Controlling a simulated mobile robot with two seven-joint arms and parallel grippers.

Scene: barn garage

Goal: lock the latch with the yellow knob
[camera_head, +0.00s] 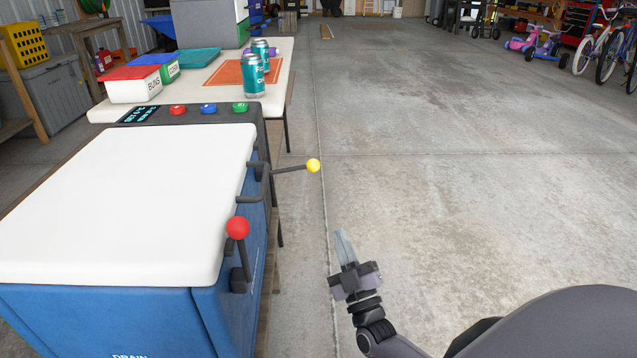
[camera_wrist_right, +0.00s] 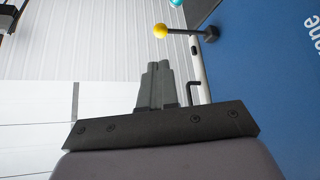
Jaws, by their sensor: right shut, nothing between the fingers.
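The yellow knob (camera_head: 313,165) tips a dark lever that sticks out to the right from the side of the blue cooler (camera_head: 240,285), near a dark bracket or handle (camera_head: 257,185). The yellow knob also shows near the top of the right wrist view (camera_wrist_right: 160,30), its lever reaching right to the blue wall. A second latch with a red knob (camera_head: 237,228) stands upright on the cooler's nearer side. My right gripper (camera_head: 342,245) is shut and empty, apart from the cooler, lower right of the yellow knob. Its fingers show in the wrist view (camera_wrist_right: 157,85). My left gripper is out of view.
The cooler has a white lid (camera_head: 130,200), closed, and a dark panel with red, blue and green buttons (camera_head: 208,108). Behind it a white table (camera_head: 285,75) holds cans and small bins. The concrete floor (camera_head: 450,180) to the right is clear.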

